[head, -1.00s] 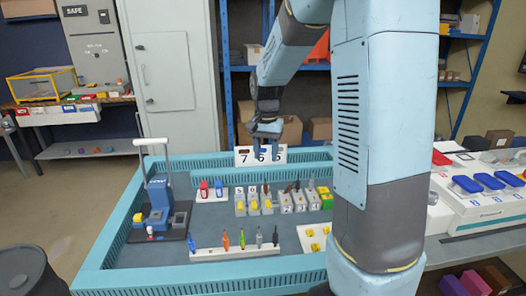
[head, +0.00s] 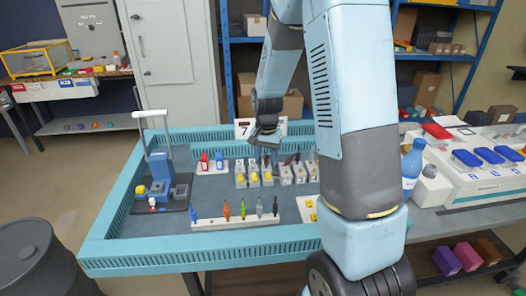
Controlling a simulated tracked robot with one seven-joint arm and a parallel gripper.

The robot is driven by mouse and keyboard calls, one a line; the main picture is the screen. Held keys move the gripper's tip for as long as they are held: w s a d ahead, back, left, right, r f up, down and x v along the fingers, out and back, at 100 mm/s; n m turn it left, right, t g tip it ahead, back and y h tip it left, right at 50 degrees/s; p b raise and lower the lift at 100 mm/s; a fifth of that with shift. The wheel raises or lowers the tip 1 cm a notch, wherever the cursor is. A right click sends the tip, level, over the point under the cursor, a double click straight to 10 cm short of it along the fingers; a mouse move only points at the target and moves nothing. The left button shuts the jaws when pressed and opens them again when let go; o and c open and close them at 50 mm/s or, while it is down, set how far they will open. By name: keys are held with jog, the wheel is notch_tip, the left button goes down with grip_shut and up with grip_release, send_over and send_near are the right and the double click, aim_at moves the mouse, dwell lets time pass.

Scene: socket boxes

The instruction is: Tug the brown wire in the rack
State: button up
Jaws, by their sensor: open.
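The rack is a cluster of small grey socket boxes (head: 285,180) with number labels, on the blue-rimmed table. Yellow pieces sit in some boxes on its left side. Thin dark wires (head: 289,161) stand up from the boxes; some look brown, but they are too small to tell apart surely. My gripper (head: 265,147) is open and empty. It hangs pointing down above the back of the boxes, in front of the white number sign (head: 244,131), and hides part of it. I cannot tell its exact gap to the wires.
A white strip with coloured pens (head: 235,222) lies in front of the boxes. Red and blue pieces (head: 212,161) sit to their left. A blue device with a white handle (head: 160,178) stands at the table's left. A blue bottle (head: 412,165) stands right of my arm.

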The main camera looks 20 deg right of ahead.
jog(key=shift+f, duration=0.2)
grip_shut()
dwell(0.7)
